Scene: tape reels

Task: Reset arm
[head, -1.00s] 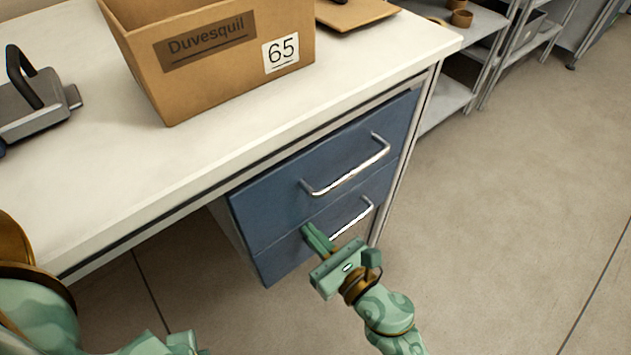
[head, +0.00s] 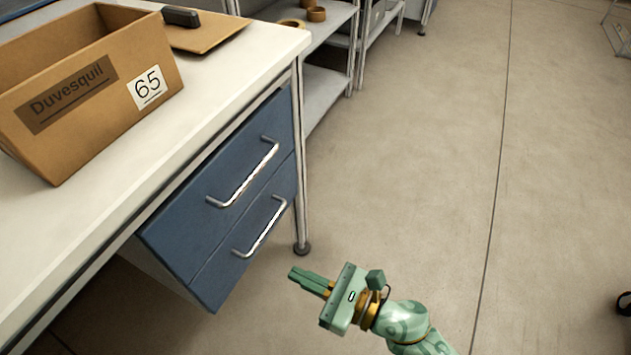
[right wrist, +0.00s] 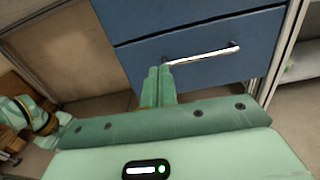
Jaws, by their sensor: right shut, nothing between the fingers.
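My right gripper (head: 296,276) is green, shut and empty. In the head view it is over the floor, to the right of and below the blue drawers, apart from them. In the right wrist view its fingers (right wrist: 158,72) lie together, pointing toward a blue drawer front with a metal handle (right wrist: 205,54). The head view shows an upper drawer handle (head: 243,176) and a lower drawer handle (head: 260,228); both drawers look closed. My left gripper is not in the head view.
The white table (head: 225,85) carries an open cardboard box (head: 150,112) labelled 65 and a brown board with a dark object (head: 180,16). A grey shelf (head: 325,95) with tape reels (head: 316,14) stands behind. The floor at right is mostly clear.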

